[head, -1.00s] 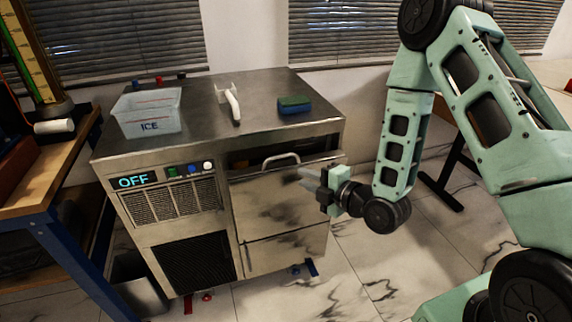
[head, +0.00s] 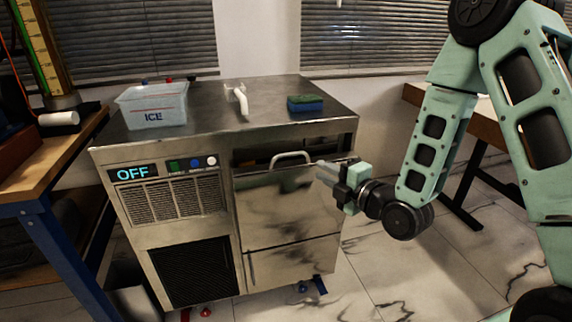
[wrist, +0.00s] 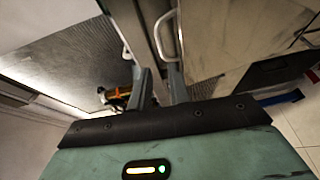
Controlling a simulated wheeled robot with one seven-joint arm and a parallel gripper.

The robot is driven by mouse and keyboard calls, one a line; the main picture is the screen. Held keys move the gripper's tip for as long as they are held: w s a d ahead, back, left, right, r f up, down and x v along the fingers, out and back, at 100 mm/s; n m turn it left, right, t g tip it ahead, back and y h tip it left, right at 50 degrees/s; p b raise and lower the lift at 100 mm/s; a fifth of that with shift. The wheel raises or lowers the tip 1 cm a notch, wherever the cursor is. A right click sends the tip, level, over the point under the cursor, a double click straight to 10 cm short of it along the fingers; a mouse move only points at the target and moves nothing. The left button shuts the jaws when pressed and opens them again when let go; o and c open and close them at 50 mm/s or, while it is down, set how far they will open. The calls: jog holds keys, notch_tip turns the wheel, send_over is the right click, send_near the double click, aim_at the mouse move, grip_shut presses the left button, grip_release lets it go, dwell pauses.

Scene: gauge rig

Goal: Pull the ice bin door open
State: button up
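The ice bin door (head: 290,210) is the upper right steel panel of the ice machine (head: 130,160). A dark gap shows along its top edge, so it looks slightly tilted out. Its pale loop handle (head: 290,158) is at the top; it also shows in the wrist view (wrist: 160,38). My gripper (head: 326,172) is in front of the door's upper right, right of the handle. In the wrist view its two fingers (wrist: 162,85) are apart, with nothing held between them. The handle lies just beyond the fingertips; I cannot tell whether they touch.
A clear ICE tub (head: 155,105), a white scoop (head: 240,98) and a blue-green sponge (head: 305,103) are on the machine top. The display reads OFF (head: 133,173). A blue-legged bench (head: 45,215) stands left.

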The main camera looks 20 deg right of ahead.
aim_at(291, 155)
jog(key=b, duration=0.3)
jog(key=shift+w+a+f, duration=0.15)
jog(key=shift+a+f, duration=0.05)
jog(key=shift+f, duration=0.1)
jog(key=x, duration=1.4)
jog(key=shift+w+r, duration=0.25)
grip_shut()
